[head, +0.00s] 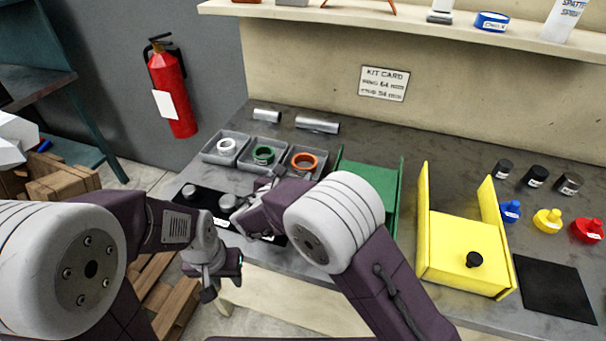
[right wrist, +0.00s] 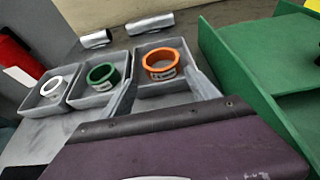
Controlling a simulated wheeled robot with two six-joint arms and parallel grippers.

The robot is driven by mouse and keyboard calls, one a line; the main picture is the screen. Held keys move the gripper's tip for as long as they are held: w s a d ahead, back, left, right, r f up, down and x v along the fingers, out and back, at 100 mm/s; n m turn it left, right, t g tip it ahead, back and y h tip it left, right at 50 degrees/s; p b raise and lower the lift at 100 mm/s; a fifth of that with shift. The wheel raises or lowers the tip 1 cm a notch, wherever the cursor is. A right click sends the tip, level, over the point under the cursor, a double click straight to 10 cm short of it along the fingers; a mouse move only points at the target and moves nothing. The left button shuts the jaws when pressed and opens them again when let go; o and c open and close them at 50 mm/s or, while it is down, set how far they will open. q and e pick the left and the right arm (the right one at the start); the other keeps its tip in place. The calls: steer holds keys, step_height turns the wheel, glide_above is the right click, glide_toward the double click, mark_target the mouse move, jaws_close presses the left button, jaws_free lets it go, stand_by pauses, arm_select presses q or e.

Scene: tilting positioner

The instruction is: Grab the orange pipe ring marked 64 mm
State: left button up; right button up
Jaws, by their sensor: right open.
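The orange ring (head: 304,161) sits in the rightmost of three grey bins, and it also shows in the right wrist view (right wrist: 162,64). Its white label is too small to read. My right gripper (head: 277,174) is open at the front of that bin. In the right wrist view its grey fingers point toward the orange ring, which lies beyond the tips and apart from them. My left gripper (head: 209,292) hangs low in front of the bench, away from the rings; its jaws are not clear.
A green ring (head: 263,155) and a white ring (head: 226,146) sit in the neighbouring bins. A green fixture (head: 372,180) stands right of the orange ring's bin, with a yellow one (head: 462,250) further right. Metal tubes (head: 317,125) lie behind the bins. A kit card (head: 384,83) hangs on the wall.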

steer(key=shift+d+r, duration=0.1)
steer(key=shift+w+d, duration=0.15)
steer(key=shift+d, duration=0.15)
glide_toward(307, 157)
steer(key=x, duration=0.2)
steer(key=f+x, duration=0.1)
steer(key=x, duration=0.1)
steer(key=shift+w+d+f, duration=0.15)
steer(key=c, duration=1.2)
steer(key=shift+r+p, duration=0.35)
steer(key=shift+r, duration=0.3)
step_height(307, 157, up, 3)
steer(key=shift+r, duration=0.1)
steer(key=s+d+r, duration=0.2)
steer(key=s, duration=0.1)
steer(key=s+d+r, duration=0.2)
steer(key=s, duration=0.1)
steer(key=s+d+r, duration=0.2)
steer(key=s, duration=0.2)
steer(key=shift+d+r, duration=0.25)
steer(key=shift+r, duration=0.05)
